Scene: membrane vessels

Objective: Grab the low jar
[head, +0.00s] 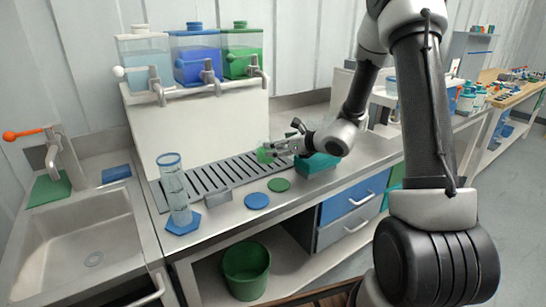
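A small green-ended, pale object (263,155), which looks like the low jar, is at the tips of my gripper (272,150) in the head view, over the right part of the slotted drip tray. The fingers partly cover it. It is too small to tell whether they are closed on it or only around it, or whether it touches the tray. A tall clear jar (174,193) with a blue rim stands upright on a blue hexagonal mat (183,222) at the left.
A blue disc (256,201) and a green disc (279,185) lie on the counter in front of the drip tray (205,177). Metal taps (209,75) stick out above the tray. The sink (85,235) is at left.

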